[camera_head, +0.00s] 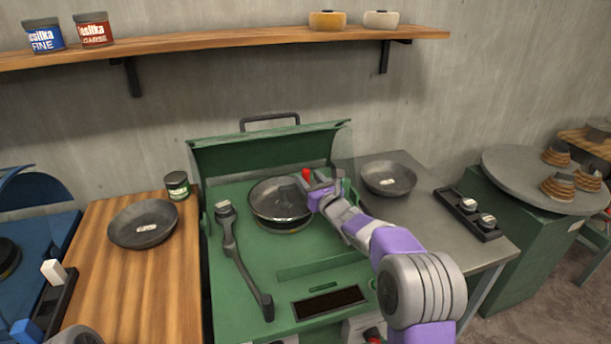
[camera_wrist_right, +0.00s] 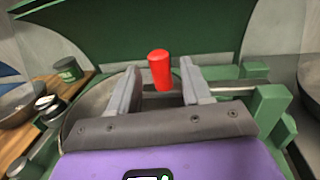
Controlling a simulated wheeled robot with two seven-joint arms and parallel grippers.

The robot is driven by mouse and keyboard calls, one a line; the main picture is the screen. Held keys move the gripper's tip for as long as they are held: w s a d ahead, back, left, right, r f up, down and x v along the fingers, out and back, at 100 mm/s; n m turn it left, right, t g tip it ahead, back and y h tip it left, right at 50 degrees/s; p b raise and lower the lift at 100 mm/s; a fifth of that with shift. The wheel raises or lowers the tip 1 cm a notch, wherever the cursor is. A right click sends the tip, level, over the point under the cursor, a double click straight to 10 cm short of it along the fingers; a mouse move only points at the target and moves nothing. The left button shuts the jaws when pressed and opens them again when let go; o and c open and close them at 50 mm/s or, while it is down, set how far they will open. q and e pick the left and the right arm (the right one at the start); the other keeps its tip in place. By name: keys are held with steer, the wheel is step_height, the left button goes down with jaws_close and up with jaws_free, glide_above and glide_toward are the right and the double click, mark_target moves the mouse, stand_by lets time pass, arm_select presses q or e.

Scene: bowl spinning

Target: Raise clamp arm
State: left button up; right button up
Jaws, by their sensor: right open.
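The clamp arm shows in the right wrist view as a grey metal bar (camera_wrist_right: 225,88) running to green brackets at the right. Its red knob (camera_wrist_right: 159,70) stands up between my right gripper's two fingers, and also shows in the head view (camera_head: 306,174). My right gripper (camera_wrist_right: 158,90) is open around the knob, with a gap on both sides. In the head view it (camera_head: 316,186) is over the right edge of the dark bowl (camera_head: 280,203) in the green machine (camera_head: 300,262). The fingers partly hide the bar. My left gripper is not in view.
A grey lever (camera_head: 240,262) lies left of the bowl in the machine. Other bowls rest on the wooden table (camera_head: 143,223) at left and the grey table (camera_head: 388,178) at right. The green lid (camera_head: 265,150) stands raised behind. A wooden shelf (camera_head: 230,41) is above.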

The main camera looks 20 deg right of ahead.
mark_target(308, 177)
steer(key=shift+w+a, duration=0.15)
steer(key=shift+w, duration=0.6)
steer(key=shift+w+a, duration=0.1)
steer(key=shift+w, duration=0.65)
jaws_close()
